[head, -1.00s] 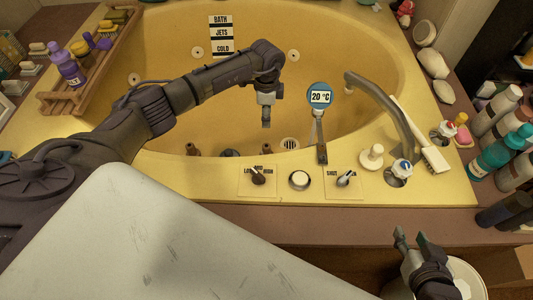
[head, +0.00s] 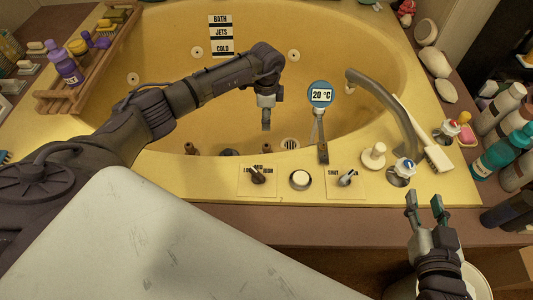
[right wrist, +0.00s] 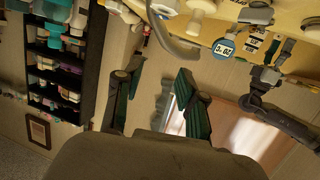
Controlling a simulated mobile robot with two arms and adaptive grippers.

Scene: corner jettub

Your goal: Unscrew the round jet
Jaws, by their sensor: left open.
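Round jets sit in the yellow tub's wall: one (head: 197,52) left of the sign, one (head: 294,55) right of it, and one (head: 133,78) further left. Several small dark fittings, one of them a brown fitting (head: 190,148), show along the near inner wall, partly hidden by the rim. My left gripper (head: 266,126) points down over the tub, apart from every jet; it is open and empty. My right gripper (head: 425,196) is open and empty in front of the tub's front right edge. Its spread fingers (right wrist: 158,100) show in the right wrist view.
Bottles (head: 500,152) crowd the right ledge. A wooden caddy (head: 95,85) stands at left. The tub's middle is open.

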